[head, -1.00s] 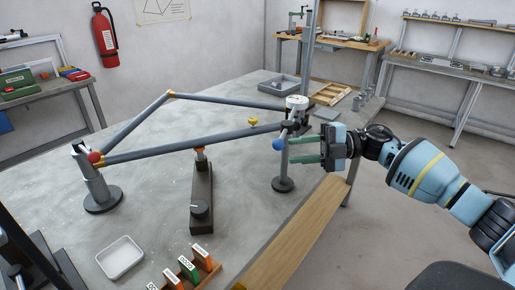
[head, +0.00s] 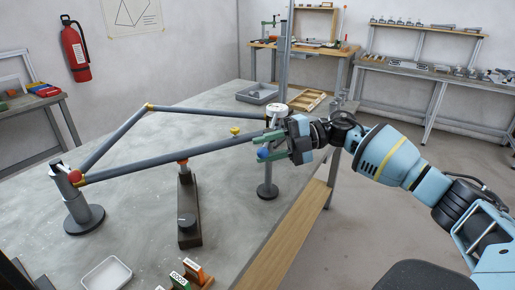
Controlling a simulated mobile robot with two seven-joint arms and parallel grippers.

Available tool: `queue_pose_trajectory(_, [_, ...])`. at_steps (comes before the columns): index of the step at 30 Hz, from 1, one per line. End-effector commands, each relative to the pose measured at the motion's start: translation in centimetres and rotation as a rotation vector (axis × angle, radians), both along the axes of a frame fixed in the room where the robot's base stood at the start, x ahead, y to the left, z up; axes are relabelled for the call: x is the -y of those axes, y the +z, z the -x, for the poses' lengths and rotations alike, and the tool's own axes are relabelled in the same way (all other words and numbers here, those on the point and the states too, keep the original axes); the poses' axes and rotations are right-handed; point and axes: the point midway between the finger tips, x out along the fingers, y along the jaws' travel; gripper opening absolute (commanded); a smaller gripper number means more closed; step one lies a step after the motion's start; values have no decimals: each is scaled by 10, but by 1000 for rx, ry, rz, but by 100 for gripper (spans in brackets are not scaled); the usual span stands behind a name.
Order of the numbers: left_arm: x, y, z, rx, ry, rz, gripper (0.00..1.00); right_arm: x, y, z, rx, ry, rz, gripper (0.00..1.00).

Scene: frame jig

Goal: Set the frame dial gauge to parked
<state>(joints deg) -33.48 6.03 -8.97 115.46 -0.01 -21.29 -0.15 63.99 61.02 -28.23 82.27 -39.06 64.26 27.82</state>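The dial gauge (head: 277,109) is the white-topped round piece at the right end of the frame tubes, above a post; its dial reading is too small to tell. The gripper body hides part of the fixture. My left gripper is not in view.
Grey frame tubes (head: 180,157) run from the left stand (head: 82,212) to the gauge end. A dark block with a knob (head: 188,222) stands under the lower tube. A white tray (head: 107,273) and orange and green tagged blocks (head: 192,272) are at the front. A wooden strip (head: 290,240) edges the table.

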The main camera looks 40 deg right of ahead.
Motion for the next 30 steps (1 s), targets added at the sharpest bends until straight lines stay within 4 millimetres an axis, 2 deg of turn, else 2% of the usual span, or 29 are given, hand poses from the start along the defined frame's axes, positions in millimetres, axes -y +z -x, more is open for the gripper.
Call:
queue_pose_trajectory(6, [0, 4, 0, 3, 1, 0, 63, -20, -2, -8, 1, 1, -1, 32])
queue_pose_trajectory(16, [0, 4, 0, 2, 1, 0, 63, -23, -4, -9, 0, 0, 0, 32])
queue_pose_trajectory(24, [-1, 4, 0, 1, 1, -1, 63, -23, -4, -9, 0, 0, 0, 0])
queue_pose_trajectory(30, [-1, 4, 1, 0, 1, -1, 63, -23, -4, -9, 0, 1, 0, 0])
